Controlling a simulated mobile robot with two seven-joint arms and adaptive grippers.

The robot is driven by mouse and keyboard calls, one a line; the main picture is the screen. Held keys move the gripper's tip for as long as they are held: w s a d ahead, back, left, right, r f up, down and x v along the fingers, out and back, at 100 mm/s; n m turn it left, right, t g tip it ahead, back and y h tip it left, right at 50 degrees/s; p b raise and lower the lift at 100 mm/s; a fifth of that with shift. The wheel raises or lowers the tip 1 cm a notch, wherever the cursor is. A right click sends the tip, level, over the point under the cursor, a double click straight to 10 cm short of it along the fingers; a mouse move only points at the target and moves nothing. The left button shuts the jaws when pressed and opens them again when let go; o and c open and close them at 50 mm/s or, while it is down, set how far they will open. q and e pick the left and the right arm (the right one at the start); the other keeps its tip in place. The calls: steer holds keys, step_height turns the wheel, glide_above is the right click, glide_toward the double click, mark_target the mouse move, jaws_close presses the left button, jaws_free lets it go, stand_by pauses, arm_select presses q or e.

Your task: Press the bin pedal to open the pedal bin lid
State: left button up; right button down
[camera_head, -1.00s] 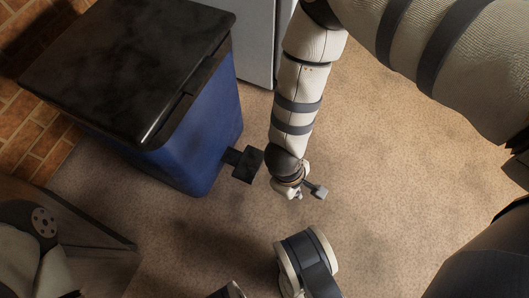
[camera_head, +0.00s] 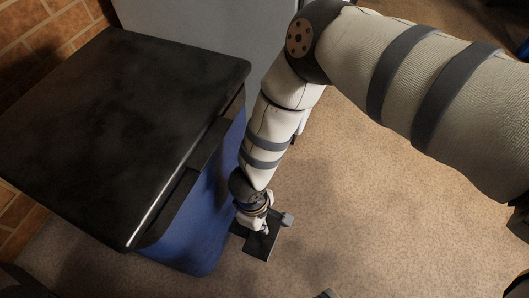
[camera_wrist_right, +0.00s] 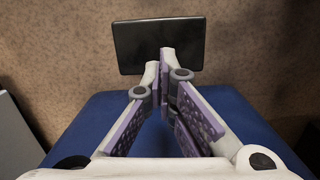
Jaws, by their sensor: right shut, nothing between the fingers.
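The pedal bin has a blue body (camera_head: 205,225) and a black lid (camera_head: 125,125), which lies shut in the head view. Its flat black pedal (camera_head: 262,243) sticks out low on the bin's right side. My right gripper (camera_head: 264,229) is shut and empty, and it overlaps the pedal in the head view. In the right wrist view, the fingertips (camera_wrist_right: 160,62) are in front of the pedal's (camera_wrist_right: 158,32) lower edge, with the blue bin body (camera_wrist_right: 75,118) behind the fingers. I cannot tell whether the fingertips touch the pedal. My left gripper is out of view.
A brick wall (camera_head: 35,45) stands to the left of the bin. A grey cabinet-like panel (camera_head: 215,35) stands close behind it. The speckled tan floor (camera_head: 375,220) to the right of the pedal is clear.

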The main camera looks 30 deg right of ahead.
mark_target(263, 234)
arm_select(q)
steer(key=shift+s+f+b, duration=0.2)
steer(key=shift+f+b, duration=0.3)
steer(key=shift+b, duration=0.25)
arm_select(e)
steer(key=shift+s+d+f, duration=0.1)
steer(key=shift+s+f, duration=0.05)
steer(key=shift+f, duration=1.45)
steer(key=shift+s+d+f, duration=0.1)
steer(key=shift+f, duration=1.45)
